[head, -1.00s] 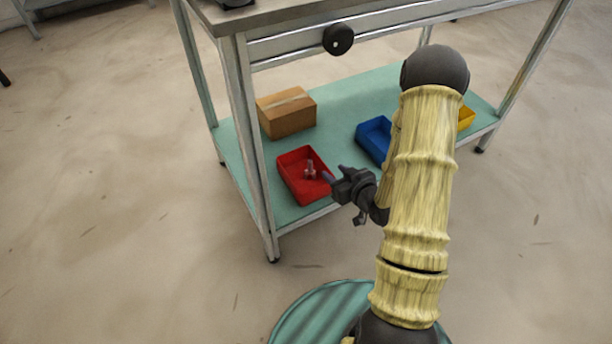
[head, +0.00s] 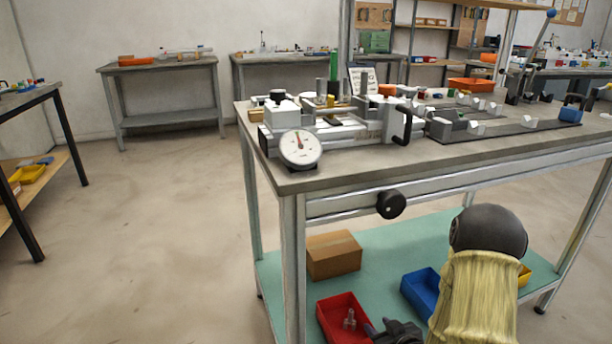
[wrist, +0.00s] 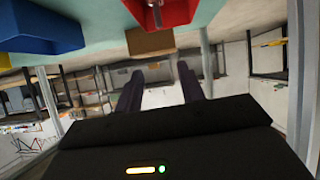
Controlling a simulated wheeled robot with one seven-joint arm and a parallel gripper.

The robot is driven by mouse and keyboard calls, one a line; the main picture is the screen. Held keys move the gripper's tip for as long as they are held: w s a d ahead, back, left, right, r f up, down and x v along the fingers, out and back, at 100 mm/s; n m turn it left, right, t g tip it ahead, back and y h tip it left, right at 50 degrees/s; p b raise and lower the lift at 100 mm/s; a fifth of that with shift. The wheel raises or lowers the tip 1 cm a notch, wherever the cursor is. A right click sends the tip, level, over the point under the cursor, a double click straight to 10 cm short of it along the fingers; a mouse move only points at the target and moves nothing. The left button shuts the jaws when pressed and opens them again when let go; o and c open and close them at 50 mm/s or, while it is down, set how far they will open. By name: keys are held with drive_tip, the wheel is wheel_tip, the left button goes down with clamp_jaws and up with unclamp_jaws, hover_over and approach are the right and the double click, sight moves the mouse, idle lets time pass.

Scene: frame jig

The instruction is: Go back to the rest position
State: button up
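My gripper (head: 396,332) is low in the head view, just right of the red bin (head: 335,308) on the bench's lower shelf, and partly cut off by the bottom edge. In the wrist view its two dark fingers (wrist: 160,92) stand apart with nothing between them. The wrist view is upside down, with the red bin (wrist: 178,10) at the top, beyond the fingertips. A small grey part (head: 349,320) stands in the red bin. My arm comes up at the lower right of the head view. No rest position is marked.
The bench top (head: 345,180) overhangs the shelf (head: 375,255), with a black knob (head: 391,205) and a dial gauge (head: 300,149) at its front. The shelf holds a cardboard box (head: 333,256) and a blue bin (head: 421,292). Open floor (head: 150,240) lies left.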

drive_tip(key=s+a+r+m+g+h+p, duration=0.2)
drive_tip(key=s+r+g+p, duration=0.5)
drive_tip(key=r, duration=0.6)
drive_tip(key=s+a+r+m+g+h+p, duration=0.25)
drive_tip(key=s+r+p, duration=0.25)
drive_tip(key=s+r, duration=0.55)
wheel_tip(320, 180, up, 39)
drive_tip(key=w+p, duration=0.1)
drive_tip(key=p, duration=3.6)
drive_tip(key=shift+w+n+y, duration=0.25)
drive_tip(key=shift+n+y, duration=0.1)
drive_tip(key=shift+y, duration=0.1)
drive_tip(key=shift+f, duration=0.1)
